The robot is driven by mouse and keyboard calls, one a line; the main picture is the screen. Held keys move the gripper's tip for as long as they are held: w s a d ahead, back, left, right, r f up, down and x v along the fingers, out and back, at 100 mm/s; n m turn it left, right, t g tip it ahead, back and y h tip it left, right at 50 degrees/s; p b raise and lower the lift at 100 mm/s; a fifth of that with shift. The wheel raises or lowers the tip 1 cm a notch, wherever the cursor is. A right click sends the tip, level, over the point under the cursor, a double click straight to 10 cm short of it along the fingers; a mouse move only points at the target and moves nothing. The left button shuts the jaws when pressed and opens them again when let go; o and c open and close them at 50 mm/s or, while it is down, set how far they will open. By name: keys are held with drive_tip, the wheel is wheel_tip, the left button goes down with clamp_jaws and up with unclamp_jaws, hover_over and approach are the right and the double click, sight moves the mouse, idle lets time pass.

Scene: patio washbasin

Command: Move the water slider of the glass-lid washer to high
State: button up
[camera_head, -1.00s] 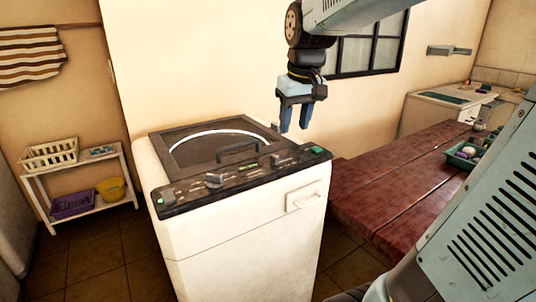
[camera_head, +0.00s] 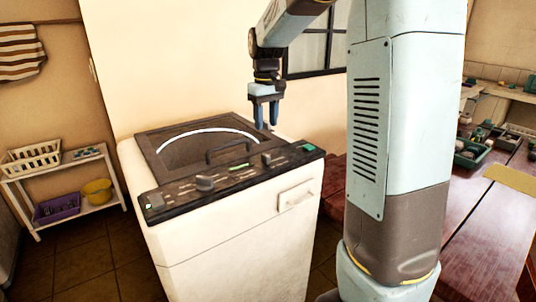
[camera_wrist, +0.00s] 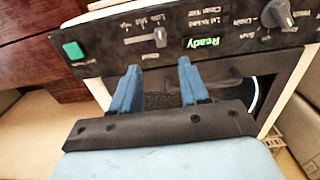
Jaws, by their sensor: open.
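The glass-lid washer (camera_head: 235,225) is white, with a dark framed lid (camera_head: 190,145) and a black control panel (camera_head: 172,199) along its front top edge. The water slider (camera_wrist: 160,37) shows in the wrist view as a small grey knob at the Low end of a short track; Mid and High are marked toward the green button. In the head view the slider (camera_head: 266,159) is tiny. My gripper (camera_head: 266,127) is open and empty, pointing down above the panel's right part. In the wrist view its blue fingers (camera_wrist: 158,66) stand apart, with the slider between and beyond their tips.
A green button (camera_wrist: 73,50), a lit Ready display (camera_wrist: 202,43) and a round knob (camera_wrist: 277,14) lie near the slider. The lid handle (camera_head: 228,150) rises behind the panel. A reddish wooden table (camera_head: 480,215) with a green tray (camera_head: 470,153) stands right.

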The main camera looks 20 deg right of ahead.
sight(266, 155)
wheel_tip(266, 155, down, 12)
drive_tip(key=shift+r, duration=0.1)
idle(0.4)
drive_tip(key=shift+c, duration=0.3)
clamp_jaws()
drive_tip(key=shift+s, duration=0.1)
